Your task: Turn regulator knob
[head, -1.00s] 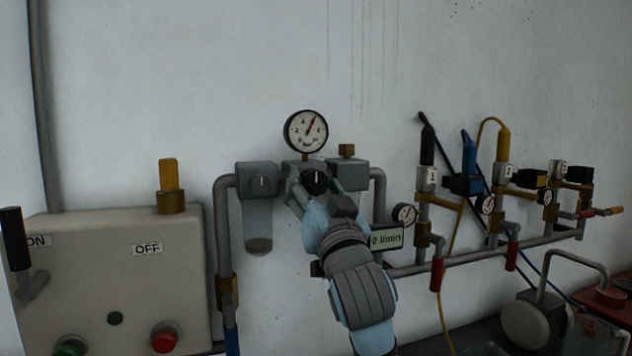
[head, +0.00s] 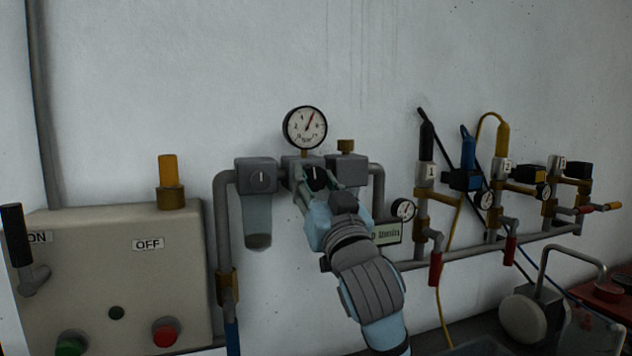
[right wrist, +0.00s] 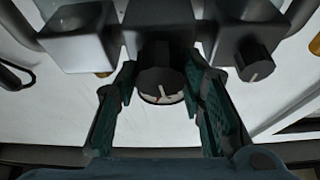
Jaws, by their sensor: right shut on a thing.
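The dark regulator knob (head: 316,177) sits on the front of the grey middle block (head: 292,168), under a round pressure gauge (head: 305,128) with a red needle pointing up and right. My right gripper (head: 318,187) is at the knob, its arm coming from below right. Part of the knob is hidden by the fingers in the head view. My left gripper is out of view.
A control box (head: 115,285) stands further left. A flow display (head: 388,233) and a pipe with valves (head: 470,252) are on the right.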

